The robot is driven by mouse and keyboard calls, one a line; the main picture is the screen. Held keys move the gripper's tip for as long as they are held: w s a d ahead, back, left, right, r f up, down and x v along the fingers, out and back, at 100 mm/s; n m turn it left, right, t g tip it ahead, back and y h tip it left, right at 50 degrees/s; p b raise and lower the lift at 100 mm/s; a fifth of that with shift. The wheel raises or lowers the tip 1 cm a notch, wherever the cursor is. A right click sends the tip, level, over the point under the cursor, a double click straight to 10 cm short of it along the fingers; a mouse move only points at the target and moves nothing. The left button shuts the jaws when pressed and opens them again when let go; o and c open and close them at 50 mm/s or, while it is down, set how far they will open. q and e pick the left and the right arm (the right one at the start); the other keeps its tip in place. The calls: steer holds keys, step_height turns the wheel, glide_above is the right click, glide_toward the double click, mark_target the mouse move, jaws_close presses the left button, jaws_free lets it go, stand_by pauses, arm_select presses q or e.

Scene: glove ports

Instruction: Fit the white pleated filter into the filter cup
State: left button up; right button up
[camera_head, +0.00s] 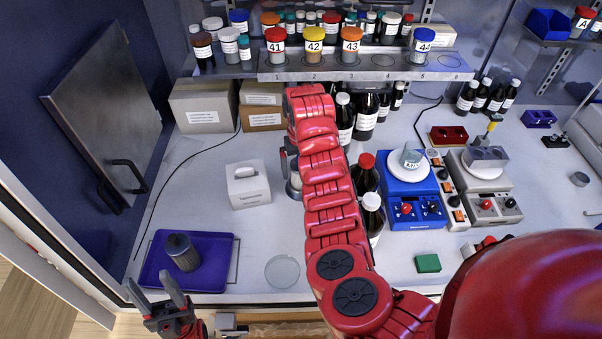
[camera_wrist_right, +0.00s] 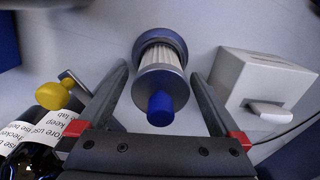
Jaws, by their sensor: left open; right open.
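The white pleated filter (camera_wrist_right: 162,54) has grey end rings and a blue knob towards the camera in the right wrist view. My right gripper (camera_wrist_right: 160,72) is open, its fingers on either side of the filter with gaps visible. In the head view my right arm hides most of the filter; a grey round edge (camera_head: 294,186) shows beside the arm. My left gripper (camera_head: 150,283) is open and empty, just in front of the tray.
A white box (camera_head: 248,186) stands left of the filter, also in the right wrist view (camera_wrist_right: 262,78). Dark bottles (camera_head: 365,175) stand close right of my right arm. A clear dish (camera_head: 282,271) lies at the front. The bench between tray and box is clear.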

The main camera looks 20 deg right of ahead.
step_height(320, 180, up, 9)
steer(key=shift+f, duration=0.1)
steer(key=shift+r, duration=0.6)
